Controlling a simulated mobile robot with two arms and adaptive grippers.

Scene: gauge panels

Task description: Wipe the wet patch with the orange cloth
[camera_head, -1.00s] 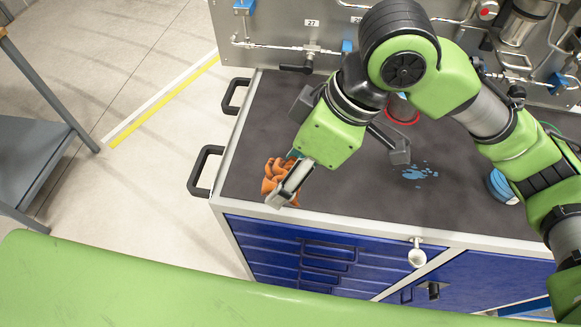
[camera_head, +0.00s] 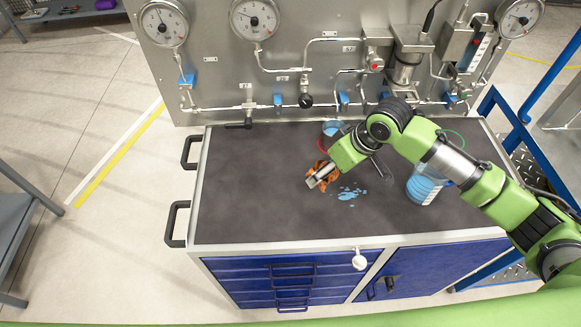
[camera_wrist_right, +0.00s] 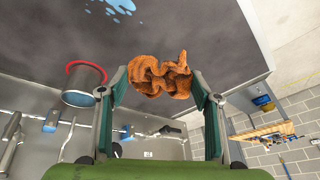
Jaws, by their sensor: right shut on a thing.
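The orange cloth (camera_head: 332,178) is bunched up in my right gripper (camera_head: 315,181). In the right wrist view the cloth (camera_wrist_right: 160,76) sits crumpled between the two fingertips (camera_wrist_right: 160,88). The wet patch (camera_head: 351,194) is a scatter of blue splashes on the dark worktop, just right of and below the cloth in the head view. It also shows at the top of the right wrist view (camera_wrist_right: 115,5), apart from the cloth. I cannot tell how high the cloth is above the worktop. My left gripper is not in view.
A blue-and-white container (camera_head: 421,188) stands right of the patch. A red-rimmed container (camera_wrist_right: 85,82) is behind the gripper, near the gauge panel (camera_head: 290,60). The worktop (camera_head: 250,190) is clear on the left. Blue drawers (camera_head: 280,270) are below its front edge.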

